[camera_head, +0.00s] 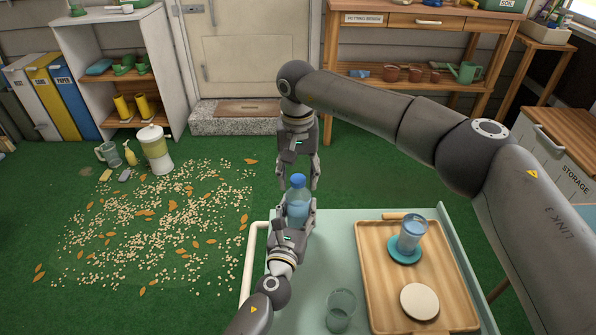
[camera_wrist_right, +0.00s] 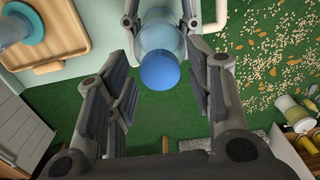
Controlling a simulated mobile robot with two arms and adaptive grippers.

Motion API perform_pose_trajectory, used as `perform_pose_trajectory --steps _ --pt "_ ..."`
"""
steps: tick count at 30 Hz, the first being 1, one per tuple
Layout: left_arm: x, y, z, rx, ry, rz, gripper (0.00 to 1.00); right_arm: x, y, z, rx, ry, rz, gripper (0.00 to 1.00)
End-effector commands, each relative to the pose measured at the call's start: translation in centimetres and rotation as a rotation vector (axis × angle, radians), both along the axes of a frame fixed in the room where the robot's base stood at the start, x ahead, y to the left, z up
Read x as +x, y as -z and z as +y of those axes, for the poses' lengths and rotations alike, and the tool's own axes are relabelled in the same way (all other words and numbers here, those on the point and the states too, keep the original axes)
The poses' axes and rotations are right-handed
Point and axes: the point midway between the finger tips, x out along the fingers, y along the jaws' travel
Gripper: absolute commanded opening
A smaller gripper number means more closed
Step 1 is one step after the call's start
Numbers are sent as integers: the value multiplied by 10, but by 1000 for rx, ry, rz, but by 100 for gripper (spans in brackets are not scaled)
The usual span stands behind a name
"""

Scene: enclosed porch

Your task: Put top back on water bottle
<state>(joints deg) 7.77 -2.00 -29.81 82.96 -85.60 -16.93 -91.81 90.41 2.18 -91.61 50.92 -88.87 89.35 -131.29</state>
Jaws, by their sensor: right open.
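My left gripper (camera_head: 298,213) is shut around the bottle's body. My right gripper (camera_head: 298,178) points down from above and is open, its fingers on either side of the blue top with gaps to it. In the right wrist view its fingers (camera_wrist_right: 165,93) are spread wide.
The table (camera_head: 300,308) bears an empty glass (camera_head: 340,308) and a wooden tray (camera_head: 377,290). On the tray are a glass of water (camera_head: 411,236) on a blue coaster (camera_head: 404,257) and a round pale disc (camera_head: 419,301). Seeds and leaves litter the green floor at left.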

Motion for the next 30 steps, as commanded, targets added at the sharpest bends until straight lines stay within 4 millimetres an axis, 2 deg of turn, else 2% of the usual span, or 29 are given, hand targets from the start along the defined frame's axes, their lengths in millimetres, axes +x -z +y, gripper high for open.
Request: perform_pose_trajectory --steps 1,12,16,19,30 --pt "0 1 0 -1 0 1 0 0 0 0 0 0 0 46" --pt "0 1 0 -1 0 1 0 0 0 0 0 0 0 0" --pt "0 1 0 -1 0 1 0 0 0 0 0 32 0 0" --pt "0 1 0 -1 0 1 0 0 0 0 0 135 -1 0" --pt "0 1 0 -1 0 1 0 0 0 0 -2 748 -6 0"
